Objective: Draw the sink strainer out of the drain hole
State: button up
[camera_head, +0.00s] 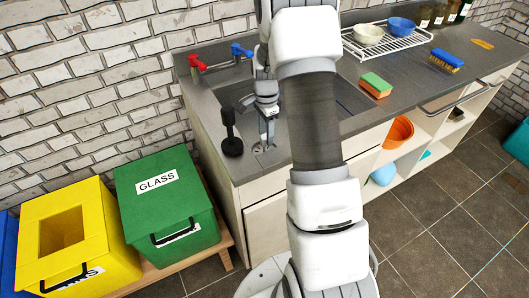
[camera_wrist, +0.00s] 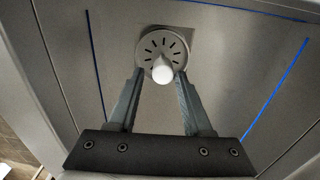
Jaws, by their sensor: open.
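The sink strainer (camera_wrist: 161,45) is a round, pale disc with dark slots and a white knob (camera_wrist: 162,71). In the wrist view it sits flat in the drain at top centre. My gripper (camera_wrist: 159,75) is open, with one finger on each side of the knob. A gap shows between the knob and each finger, and nothing is held. In the head view my gripper (camera_head: 267,139) points down over the grey sink area. The strainer is too small and covered to make out clearly there.
A black upright tool (camera_head: 231,135) stands just left of my gripper. Red (camera_head: 197,64) and blue (camera_head: 241,51) tap handles are behind. A sponge (camera_head: 376,85), brush (camera_head: 446,60) and dish rack (camera_head: 386,41) lie to the right. Green (camera_head: 168,212) and yellow (camera_head: 113,250) bins stand left.

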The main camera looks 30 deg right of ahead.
aim_at(265, 145)
jog(key=shift+w+a+f+b, duration=0.1)
jog(key=shift+f+b, duration=0.15)
jog(key=shift+f, duration=1.25)
jog(key=shift+w+f+b, duration=0.1)
jog(key=shift+f+b, duration=0.1)
jog(key=shift+f, duration=1.3)
grip_shut()
